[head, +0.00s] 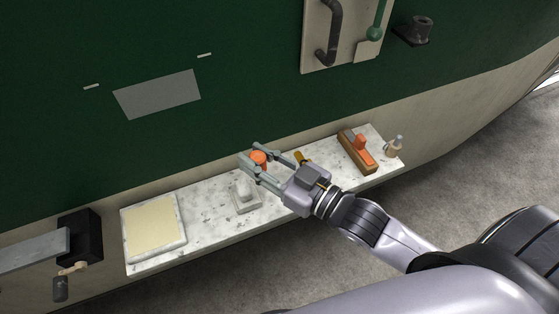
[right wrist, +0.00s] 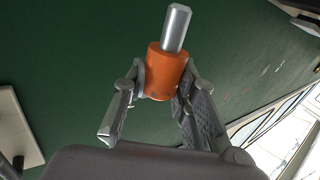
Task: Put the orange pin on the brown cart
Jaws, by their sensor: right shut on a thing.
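The orange pin (head: 258,158) is held between the fingers of my right gripper (head: 253,156), over the marble shelf. In the right wrist view the pin (right wrist: 165,70) is an orange cylinder with a bare metal rod out of its far end, and the two fingers press on its sides. A long brown block (head: 357,152) with an orange piece on top lies at the shelf's right end; I cannot tell whether it is the brown cart. No other brown cart shows. My left gripper is not in view.
The marble shelf (head: 215,212) runs along the dark green wall (head: 180,45). It bears a cream pad (head: 153,229), a whitish block with a knob (head: 243,194), a yellow-handled item (head: 301,158) and a small bottle (head: 394,147). A black box (head: 80,237) is at the left.

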